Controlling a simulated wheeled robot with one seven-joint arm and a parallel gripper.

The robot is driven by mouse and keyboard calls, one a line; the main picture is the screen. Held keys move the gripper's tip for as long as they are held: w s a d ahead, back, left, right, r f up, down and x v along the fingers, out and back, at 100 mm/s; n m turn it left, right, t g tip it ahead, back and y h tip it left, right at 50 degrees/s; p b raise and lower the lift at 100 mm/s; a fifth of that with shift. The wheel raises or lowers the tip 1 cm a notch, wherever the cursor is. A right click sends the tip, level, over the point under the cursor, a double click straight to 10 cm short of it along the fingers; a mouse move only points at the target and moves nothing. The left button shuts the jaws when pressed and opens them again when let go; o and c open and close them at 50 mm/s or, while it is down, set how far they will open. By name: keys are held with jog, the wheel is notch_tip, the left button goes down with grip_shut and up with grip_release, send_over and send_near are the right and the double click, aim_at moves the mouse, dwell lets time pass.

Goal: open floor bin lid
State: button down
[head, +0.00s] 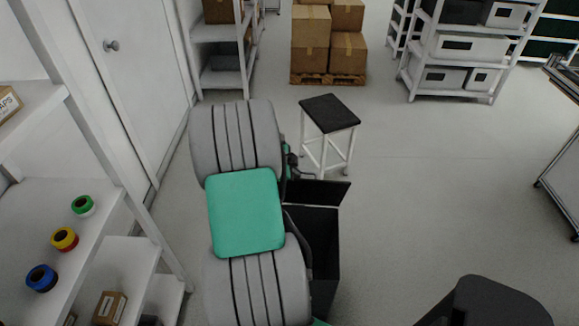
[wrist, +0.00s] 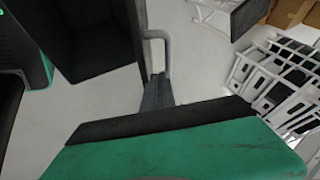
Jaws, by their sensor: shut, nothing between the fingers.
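The floor bin (head: 322,250) is a tall black box, partly hidden behind my arm in the head view. Its lid (head: 318,191) stands raised at the far side, tilted up off the rim. In the wrist view the bin's dark, open inside (wrist: 90,40) shows at upper left. The lid (wrist: 139,35) shows there as a thin dark panel with a grey bar handle (wrist: 167,50) on its outer side. My gripper (wrist: 157,82) is shut and empty just below the handle's lower end. I cannot tell whether it touches the handle or lid. My arm hides the gripper in the head view.
A black-topped stool (head: 330,112) stands just beyond the bin. A shelf with coloured tape rolls (head: 64,238) is at the left, by a white door (head: 125,80). Boxes on a pallet (head: 328,78) and racks stand at the back. The floor at centre right is clear.

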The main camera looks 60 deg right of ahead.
jog(key=shift+d+f, duration=0.2)
jog(key=shift+f, duration=0.2)
jog(key=shift+w+d+r, duration=0.2)
jog(key=shift+d+r, duration=0.05)
jog(key=shift+d, duration=0.3)
jog(key=w+d+b, duration=0.1)
jog(key=w+d, duration=0.2)
jog(key=d, duration=0.4)
jog(key=w+d+r+y+b, duration=0.1)
jog(key=w+d, duration=0.2)
jog(key=d, duration=0.4)
jog(key=w+a+r+p, duration=0.1)
jog(key=w+r+p, duration=0.2)
jog(key=r, duration=0.6)
jog(key=shift+a+r+p, duration=0.15)
jog(key=shift+a+p, duration=0.05)
jog(key=shift+p, duration=1.05)
